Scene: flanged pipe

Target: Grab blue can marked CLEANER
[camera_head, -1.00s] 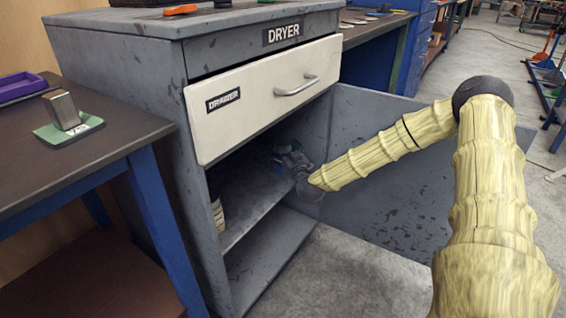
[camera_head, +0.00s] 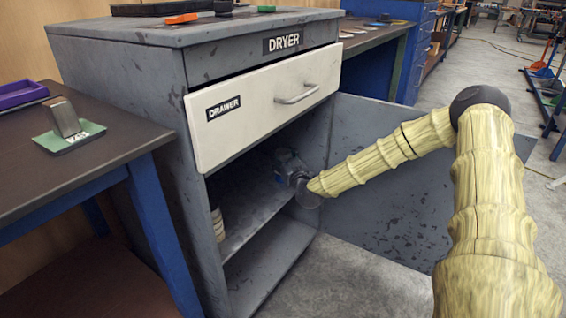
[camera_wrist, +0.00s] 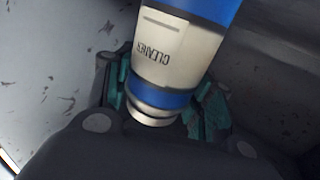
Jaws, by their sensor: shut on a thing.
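The can marked CLEANER, blue with a white label band (camera_wrist: 180,55), fills the middle of the wrist view, its label text upside down there. My gripper (camera_wrist: 165,105) is shut on it, with a teal-padded finger on each side of the can. In the head view my gripper (camera_head: 300,180) is inside the open cabinet under the drawer, above the shelf. A bluish shape shows at the gripper there, but the can's label cannot be read in that view.
A white drawer (camera_head: 262,105) hangs partly out above the opening. A pale container (camera_head: 217,224) stands at the shelf's left. The shelf (camera_head: 250,212) is otherwise largely bare.

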